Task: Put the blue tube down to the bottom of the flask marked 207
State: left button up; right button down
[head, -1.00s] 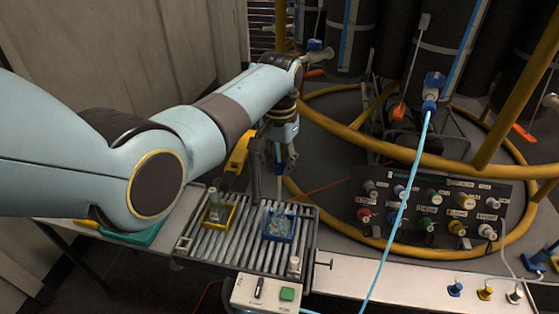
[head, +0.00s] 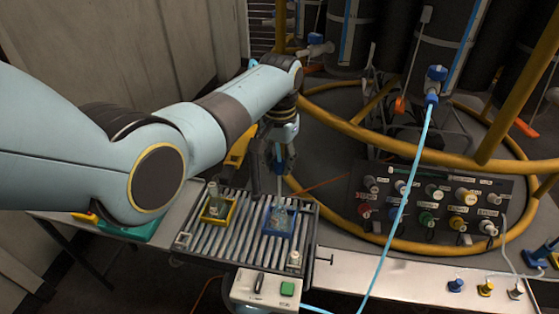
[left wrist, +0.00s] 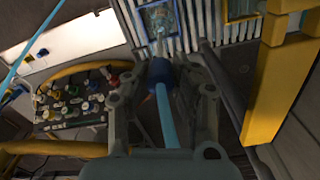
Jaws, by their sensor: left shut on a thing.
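My left gripper (left wrist: 162,66) is shut on the dark blue collar (left wrist: 159,72) of the blue tube (left wrist: 167,112). In the head view my left gripper (head: 284,150) hangs above the conveyor's far edge. Below the collar a thin, pale end reaches toward a clear flask (left wrist: 158,17) in a blue-rimmed holder (head: 265,222). I cannot tell how far the tip is inside this flask. A second clear flask (head: 214,198) stands in a yellow holder (head: 203,216) to the left. No 207 mark is legible on either flask. My right gripper is not in view.
The holders sit on a roller conveyor (head: 243,262) with a control box (head: 265,290) in front. A yellow upright part (left wrist: 275,85) stands close to my gripper. A panel of coloured connectors (head: 400,205) and yellow rails (head: 400,152) lie to the right.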

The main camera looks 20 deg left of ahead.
pick_arm(q)
jog(key=shift+f, duration=0.35)
jog(key=shift+f+b, duration=1.2)
jog(key=shift+f, duration=0.65)
jog(key=shift+f+b, duration=1.45)
jog(key=shift+f, duration=0.85)
jog(key=o, duration=1.5)
jog(key=shift+o, duration=0.2)
